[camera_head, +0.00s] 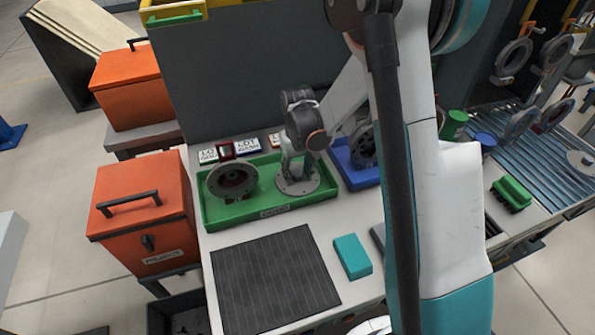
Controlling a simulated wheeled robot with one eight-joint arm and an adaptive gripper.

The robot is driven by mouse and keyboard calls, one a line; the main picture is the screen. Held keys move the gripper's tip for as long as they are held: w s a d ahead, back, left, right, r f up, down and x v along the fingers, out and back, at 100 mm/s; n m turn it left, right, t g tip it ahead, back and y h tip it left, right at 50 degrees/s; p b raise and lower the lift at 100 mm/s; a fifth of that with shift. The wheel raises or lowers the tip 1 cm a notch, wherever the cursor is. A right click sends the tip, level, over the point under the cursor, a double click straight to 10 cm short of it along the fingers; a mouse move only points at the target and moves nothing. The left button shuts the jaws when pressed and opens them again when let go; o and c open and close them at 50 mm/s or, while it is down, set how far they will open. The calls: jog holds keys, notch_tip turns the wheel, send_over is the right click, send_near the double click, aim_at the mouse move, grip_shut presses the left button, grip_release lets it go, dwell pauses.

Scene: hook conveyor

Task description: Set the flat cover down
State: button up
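My gripper (296,172) points down over the right part of the green tray (263,212). Under its fingertips is a flat grey round cover (298,188) with small holes near its rim, lying level at the tray floor. The fingertips meet the middle of the cover. They are too small and too much covered by my wrist to show whether they grip it. A dark, thicker ring-shaped part (232,180) is in the left part of the same tray.
A blue tray (352,172) with a dark part is at the right, partly behind my arm. A black ribbed mat (275,280) and teal block (352,256) lie in front. Orange boxes (145,215) stand left. A roller conveyor (545,150) with hanging rings is at right.

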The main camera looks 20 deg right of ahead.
aim_at(298, 173)
jog(key=shift+r, duration=0.1)
notch_tip(298, 173, up, 12)
jog(key=p, duration=0.4)
jog(key=s+r+t, duration=0.3)
jog(key=s+r, duration=0.8)
jog(key=r, duration=0.2)
jog(key=s+r+t, duration=0.1)
jog(key=s+t, duration=0.1)
jog(key=s, duration=0.4)
jog(key=s+a+r+t, duration=0.1)
jog(key=s+t, duration=0.1)
jog(key=s, duration=0.4)
jog(key=shift+a+r, duration=0.25)
jog(key=shift+r, duration=0.05)
